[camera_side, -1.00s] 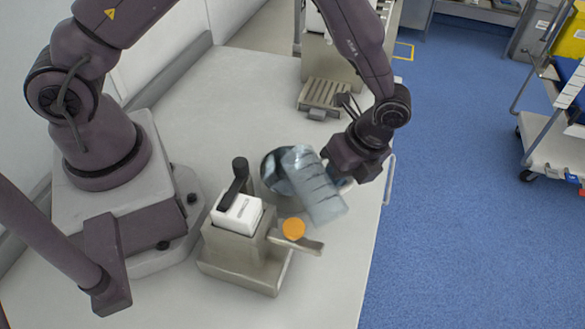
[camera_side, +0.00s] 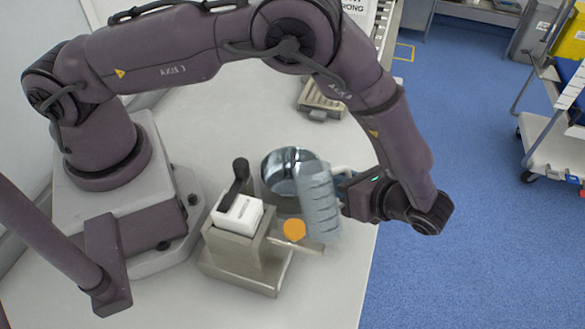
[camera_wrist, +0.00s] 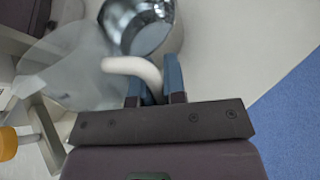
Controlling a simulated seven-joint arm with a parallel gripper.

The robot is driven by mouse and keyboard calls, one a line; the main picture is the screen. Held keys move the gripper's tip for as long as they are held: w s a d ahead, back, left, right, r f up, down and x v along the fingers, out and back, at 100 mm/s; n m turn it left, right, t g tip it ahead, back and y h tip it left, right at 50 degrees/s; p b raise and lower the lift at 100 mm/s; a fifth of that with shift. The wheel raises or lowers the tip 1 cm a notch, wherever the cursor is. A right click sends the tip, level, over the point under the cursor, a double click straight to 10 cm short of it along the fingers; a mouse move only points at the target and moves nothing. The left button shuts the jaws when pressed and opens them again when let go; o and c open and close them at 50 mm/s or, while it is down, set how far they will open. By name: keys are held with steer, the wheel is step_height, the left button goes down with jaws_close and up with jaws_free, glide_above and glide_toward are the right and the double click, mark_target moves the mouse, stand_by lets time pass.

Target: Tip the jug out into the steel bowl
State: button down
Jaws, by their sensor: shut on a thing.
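The jug (camera_side: 320,205) is clear with a white handle. My gripper (camera_side: 345,185) is shut on the handle, to the right of the jug. In the side view the jug looks close to upright, with a slight lean, and overlaps the right edge of the steel bowl (camera_side: 283,166). In the wrist view the jug (camera_wrist: 65,65) is at the left, with its pale handle (camera_wrist: 135,68) between the fingers (camera_wrist: 158,85). The shiny bowl (camera_wrist: 145,25) is beyond the fingers and its visible inside looks empty. I cannot tell what the jug holds.
A beige device with a white block (camera_side: 240,214) and black lever stands left of the jug. An orange disc (camera_side: 294,230) and a flat arm of the device (camera_side: 300,245) are close to the jug's lower part. A slatted grey item (camera_side: 322,98) lies behind.

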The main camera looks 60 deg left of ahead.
mark_target(344, 168)
steer(key=d+y, duration=0.1)
steer(key=y, duration=0.2)
steer(key=d+y, duration=0.1)
steer(key=y, duration=0.1)
steer(key=shift+w+d+n, duration=0.15)
steer(key=shift+d+n, duration=0.15)
steer(key=shift+n, duration=0.1)
steer(key=shift+y, duration=0.3)
steer(key=shift+s+d+r, duration=0.1)
steer(key=shift+s+r, duration=0.05)
steer(key=shift+r, duration=0.6)
steer(key=shift+s+d+r, duration=0.1)
steer(key=shift+s+r, duration=0.05)
steer(key=shift+r, duration=0.65)
steer(key=shift+s+d+r, duration=0.1)
steer(key=shift+s+r, duration=0.05)
steer(key=shift+r, duration=0.6)
steer(key=shift+a+g, duration=0.2)
steer(key=shift+g, duration=0.1)
